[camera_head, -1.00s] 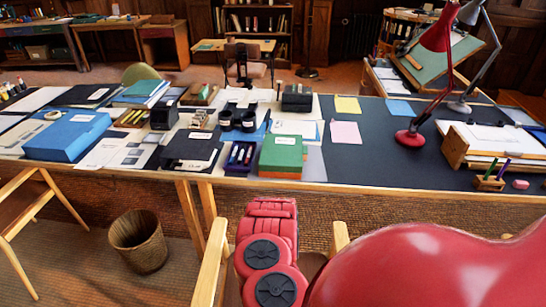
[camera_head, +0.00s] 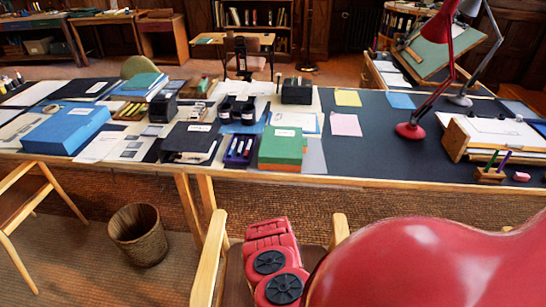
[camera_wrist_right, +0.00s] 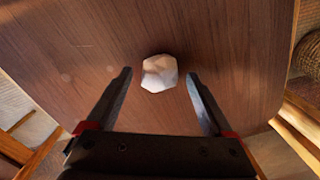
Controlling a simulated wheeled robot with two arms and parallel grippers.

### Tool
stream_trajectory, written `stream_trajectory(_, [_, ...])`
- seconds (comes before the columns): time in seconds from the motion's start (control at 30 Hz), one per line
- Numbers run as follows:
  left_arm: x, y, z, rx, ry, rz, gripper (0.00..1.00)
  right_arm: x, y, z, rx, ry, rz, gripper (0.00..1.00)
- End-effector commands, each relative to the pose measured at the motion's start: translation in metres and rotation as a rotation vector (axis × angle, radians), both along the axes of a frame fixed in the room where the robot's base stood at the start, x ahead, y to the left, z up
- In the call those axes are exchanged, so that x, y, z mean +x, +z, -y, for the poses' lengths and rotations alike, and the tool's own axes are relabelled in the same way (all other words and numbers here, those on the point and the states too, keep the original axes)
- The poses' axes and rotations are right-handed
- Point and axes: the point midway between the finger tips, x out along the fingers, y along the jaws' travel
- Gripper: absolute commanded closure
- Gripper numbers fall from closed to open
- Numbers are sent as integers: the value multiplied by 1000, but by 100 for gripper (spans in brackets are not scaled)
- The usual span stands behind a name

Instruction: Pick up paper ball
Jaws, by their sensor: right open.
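The paper ball (camera_wrist_right: 160,73), a crumpled whitish lump, lies on the brown wooden seat (camera_wrist_right: 225,45) of a chair in the right wrist view. My right gripper (camera_wrist_right: 160,77) is open, its two dark fingertips showing to the left and right of the ball with a gap on each side. Whether the fingers are down at the ball's height I cannot tell. In the head view my red right arm hides the ball and the gripper. My left gripper is not in view.
The chair's wooden armrests (camera_head: 209,257) stand on both sides of my right arm. The long desk (camera_head: 350,182), with folders, ink pots and a red lamp (camera_head: 411,130), is just beyond. A wicker basket (camera_head: 138,235) stands on the floor to the left.

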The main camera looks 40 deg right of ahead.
Motion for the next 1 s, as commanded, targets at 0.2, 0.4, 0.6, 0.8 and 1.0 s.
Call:
stream_trajectory(0.2, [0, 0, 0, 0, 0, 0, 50, 0, 0, 0, 0, 0, -1, 37])
stream_trajectory(0.4, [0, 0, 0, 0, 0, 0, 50, -1, 0, 0, 0, 1, -1, 73])
stream_trajectory(0.6, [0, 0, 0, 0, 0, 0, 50, -1, 0, 0, 0, 1, -1, 100])
stream_trajectory(0.8, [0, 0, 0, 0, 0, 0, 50, -1, 1, 0, 0, 0, -1, 100])
stream_trajectory(1.0, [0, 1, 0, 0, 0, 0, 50, -1, 10, 2, -2, -1, -3, 100])
